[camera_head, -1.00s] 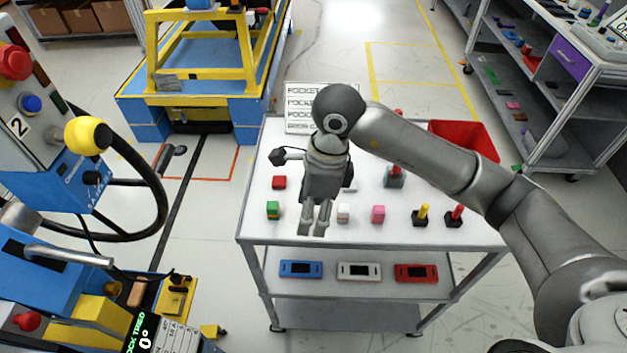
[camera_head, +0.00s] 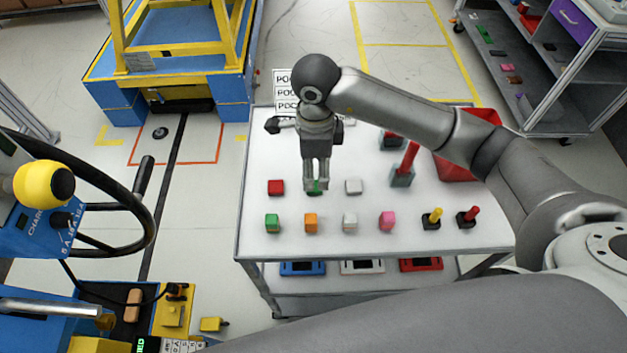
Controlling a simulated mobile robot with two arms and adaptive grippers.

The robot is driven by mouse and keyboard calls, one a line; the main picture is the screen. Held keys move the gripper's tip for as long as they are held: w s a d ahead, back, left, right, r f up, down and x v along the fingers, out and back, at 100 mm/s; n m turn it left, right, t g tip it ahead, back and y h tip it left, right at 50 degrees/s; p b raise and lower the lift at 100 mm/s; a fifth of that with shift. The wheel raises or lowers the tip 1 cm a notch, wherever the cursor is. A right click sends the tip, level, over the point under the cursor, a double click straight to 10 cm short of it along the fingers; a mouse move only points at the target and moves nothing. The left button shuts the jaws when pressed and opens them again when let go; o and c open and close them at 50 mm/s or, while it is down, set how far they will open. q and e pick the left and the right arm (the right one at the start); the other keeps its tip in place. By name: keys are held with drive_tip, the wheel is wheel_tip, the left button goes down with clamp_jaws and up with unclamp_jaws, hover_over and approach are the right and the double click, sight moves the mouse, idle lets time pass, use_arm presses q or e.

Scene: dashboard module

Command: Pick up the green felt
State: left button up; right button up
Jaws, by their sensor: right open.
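A small green piece (camera_head: 314,187) lies on the white table top (camera_head: 256,150), in the back row between a red block and a white block. It is partly hidden by my right gripper (camera_head: 316,186), which points down with its fingers open over or around it. I cannot tell whether the fingers touch it. My left gripper is not in view.
Around the gripper stand a red block (camera_head: 276,187), a white block (camera_head: 353,186), an orange block (camera_head: 311,223), another white block (camera_head: 350,223) and a pink block (camera_head: 387,221). Black pieces with yellow (camera_head: 433,218) and red (camera_head: 468,216) handles stand at right, below a red bin (camera_head: 455,166).

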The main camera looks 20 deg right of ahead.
drive_tip(key=shift+s+f, duration=0.1)
drive_tip(key=shift+f, duration=0.6)
drive_tip(key=f, duration=0.1)
drive_tip(key=f+p, duration=0.1)
drive_tip(key=f, duration=0.1)
drive_tip(key=f+p, duration=0.1)
drive_tip(key=shift+w+a+f, duration=0.25)
drive_tip(key=shift+w, duration=0.15)
drive_tip(key=shift+f+p, duration=0.3)
drive_tip(key=shift+f, duration=0.15)
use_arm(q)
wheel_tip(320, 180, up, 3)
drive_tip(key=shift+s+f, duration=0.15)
use_arm(e)
drive_tip(key=c, duration=0.8)
